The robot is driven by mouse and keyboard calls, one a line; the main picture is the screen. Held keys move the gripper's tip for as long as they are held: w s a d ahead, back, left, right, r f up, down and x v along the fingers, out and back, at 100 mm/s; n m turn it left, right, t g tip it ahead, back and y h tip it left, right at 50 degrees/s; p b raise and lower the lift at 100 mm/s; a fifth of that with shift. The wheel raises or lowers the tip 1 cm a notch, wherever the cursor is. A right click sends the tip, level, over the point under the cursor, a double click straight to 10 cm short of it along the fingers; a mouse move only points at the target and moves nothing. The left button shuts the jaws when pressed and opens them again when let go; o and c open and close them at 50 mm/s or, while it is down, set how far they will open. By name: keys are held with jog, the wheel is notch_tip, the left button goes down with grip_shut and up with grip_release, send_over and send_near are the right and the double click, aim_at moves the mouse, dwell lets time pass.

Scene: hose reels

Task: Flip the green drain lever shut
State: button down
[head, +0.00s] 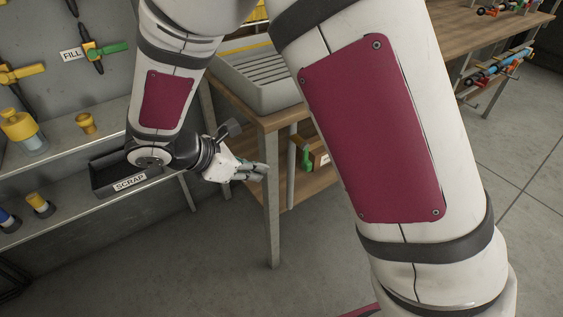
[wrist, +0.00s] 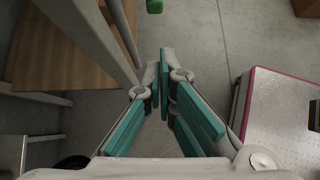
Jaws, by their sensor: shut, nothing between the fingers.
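The workbench (head: 271,122) carries a grey ribbed tray (head: 262,82), and its leg is close to my gripper. A black SCRAP bin (head: 104,182) stands on the left shelf. A yellow lever (head: 22,73) is on the wall. Open floor lies below my gripper.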

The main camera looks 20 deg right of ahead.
aim_at(307, 157)
jog(key=shift+w+a+f, duration=0.3)
jog(key=shift+a+f, duration=0.05)
jog(key=shift+f, duration=0.1)
jog(key=shift+d, duration=0.1)
jog(key=d+r+b+x, duration=0.1)
jog(key=b+x, duration=0.3)
jog(key=x, duration=0.8)
jog(key=shift+w+d+r, duration=0.3)
jog(key=shift+w+d, duration=0.1)
jog(key=shift+d, duration=0.25)
jog(key=shift+w+f, duration=0.15)
